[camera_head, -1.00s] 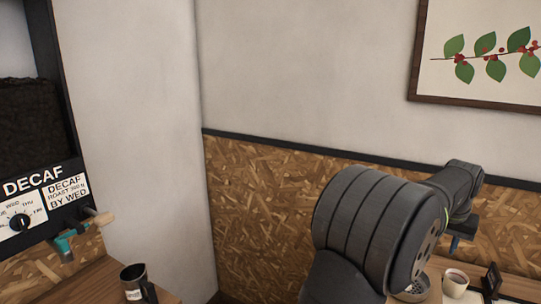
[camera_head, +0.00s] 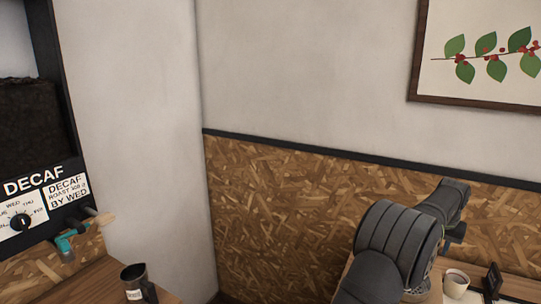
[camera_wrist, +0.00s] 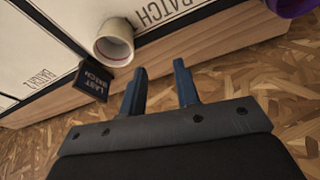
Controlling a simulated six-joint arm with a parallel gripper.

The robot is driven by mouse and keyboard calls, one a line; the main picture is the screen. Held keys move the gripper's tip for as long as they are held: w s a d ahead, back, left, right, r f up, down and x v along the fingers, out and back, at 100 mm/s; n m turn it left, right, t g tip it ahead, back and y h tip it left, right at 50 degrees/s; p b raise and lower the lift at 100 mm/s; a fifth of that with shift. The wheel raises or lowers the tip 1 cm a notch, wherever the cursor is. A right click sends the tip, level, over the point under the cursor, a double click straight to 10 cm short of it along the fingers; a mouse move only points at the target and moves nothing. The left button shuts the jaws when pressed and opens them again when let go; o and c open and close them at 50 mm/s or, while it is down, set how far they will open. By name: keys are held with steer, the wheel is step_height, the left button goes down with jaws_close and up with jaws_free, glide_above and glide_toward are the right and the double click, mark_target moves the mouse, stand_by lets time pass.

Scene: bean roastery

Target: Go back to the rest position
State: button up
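My gripper (camera_wrist: 161,88) shows in the wrist view with its two blue-grey fingers apart and nothing between them. It is close to a wooden table edge, with a white cup (camera_wrist: 114,42) and a small black sign reading "LAST BATCH" (camera_wrist: 93,80) just beyond the left finger. In the head view my arm reaches over the right-hand table, and the fingers are mostly hidden behind the wrist. The same white cup (camera_head: 456,283) and black sign (camera_head: 491,279) stand on that table.
A black dispenser labelled DECAF (camera_head: 35,187) with a dial is at the left. A dark metal mug (camera_head: 135,283) stands on the left table. A chipboard panel (camera_head: 290,210) covers the lower wall. A purple object (camera_wrist: 290,7) is at the wrist view's top right.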

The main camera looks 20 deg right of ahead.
steer(key=shift+w+d+f, duration=0.5)
steer(key=shift+w+f, duration=0.05)
steer(key=shift+f, duration=0.25)
